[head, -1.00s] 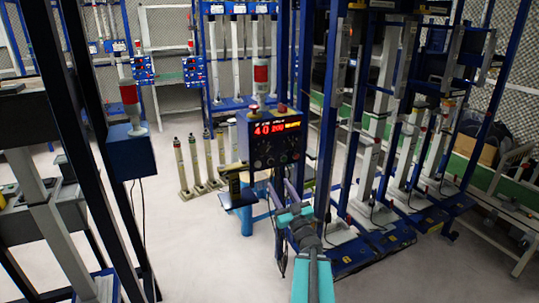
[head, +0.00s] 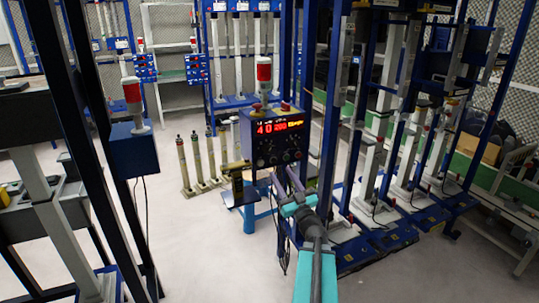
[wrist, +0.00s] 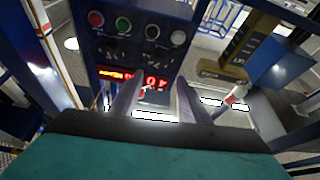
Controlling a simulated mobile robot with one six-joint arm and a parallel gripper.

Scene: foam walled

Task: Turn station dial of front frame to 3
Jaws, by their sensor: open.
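The front frame's blue control box (head: 277,128) carries a lit red display reading 40 and 200, with small dark knobs (head: 272,146) below it. My gripper (head: 280,174) is open and empty, just below the box's lower edge. In the wrist view the panel (wrist: 128,42) appears upside down, with a row of coloured buttons (wrist: 123,25), dark dials (wrist: 126,57) and the red display (wrist: 138,79). My two fingers (wrist: 155,95) point toward the display side of the panel. I cannot read the dial marks or tell which dial is the station one.
A red-and-white signal lamp (head: 263,72) stands on the box. A blue frame post (head: 327,130) rises right of it. Rack uprights (head: 90,130) fill the left. The floor (head: 195,240) between is clear.

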